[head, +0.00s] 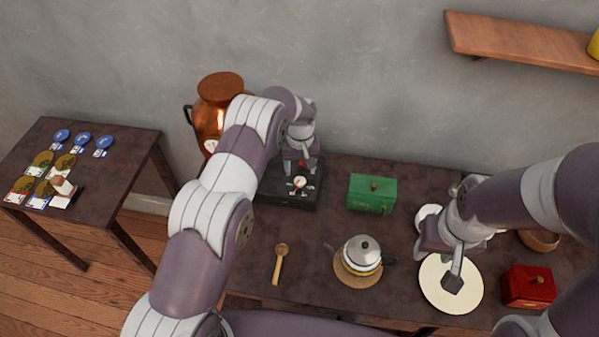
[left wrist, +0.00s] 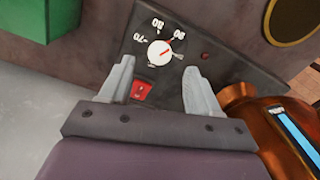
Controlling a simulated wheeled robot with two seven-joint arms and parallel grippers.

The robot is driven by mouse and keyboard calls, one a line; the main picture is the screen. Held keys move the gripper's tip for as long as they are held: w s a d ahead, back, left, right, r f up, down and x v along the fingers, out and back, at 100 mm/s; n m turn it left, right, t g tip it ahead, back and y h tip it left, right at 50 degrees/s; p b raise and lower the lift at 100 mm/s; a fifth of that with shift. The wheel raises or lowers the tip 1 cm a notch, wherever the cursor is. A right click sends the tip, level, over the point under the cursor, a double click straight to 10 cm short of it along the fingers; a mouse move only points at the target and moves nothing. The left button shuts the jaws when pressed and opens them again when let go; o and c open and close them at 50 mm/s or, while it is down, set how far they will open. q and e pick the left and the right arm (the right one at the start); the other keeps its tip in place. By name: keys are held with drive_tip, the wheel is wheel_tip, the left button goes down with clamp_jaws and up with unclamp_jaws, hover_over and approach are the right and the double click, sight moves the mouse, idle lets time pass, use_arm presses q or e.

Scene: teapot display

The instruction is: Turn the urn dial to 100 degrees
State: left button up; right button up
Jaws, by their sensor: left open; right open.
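The urn dial (left wrist: 159,53) is a round white knob with a red line, on a black control panel (left wrist: 220,75) with upside-down numbers. In the left wrist view its red line slants toward the upper-right number. The dial also shows in the head view (head: 299,184). My left gripper (left wrist: 158,65) is open, its fingers at either side of the dial's near edge; I cannot tell whether they touch it. It is above the panel in the head view (head: 299,165). The copper urn (head: 220,88) stands behind my left arm. My right gripper (head: 452,277) is open over a cream plate (head: 434,290).
A red switch (left wrist: 142,91) sits on the panel between my left fingers. A green box (head: 372,194) stands right of the panel. A teapot (head: 362,254), a wooden spoon (head: 279,263) and a red box (head: 528,286) are nearer. A side table (head: 110,195) with cards is at left.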

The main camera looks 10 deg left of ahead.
sight(300, 180)
use_arm(q)
drive_tip(key=f, duration=0.5)
drive_tip(key=shift+w+a+p, duration=0.1)
drive_tip(key=shift+w+p, duration=0.1)
drive_tip(key=shift+p, duration=0.15)
drive_tip(key=shift+s+f, duration=0.1)
drive_tip(key=shift+f, duration=0.1)
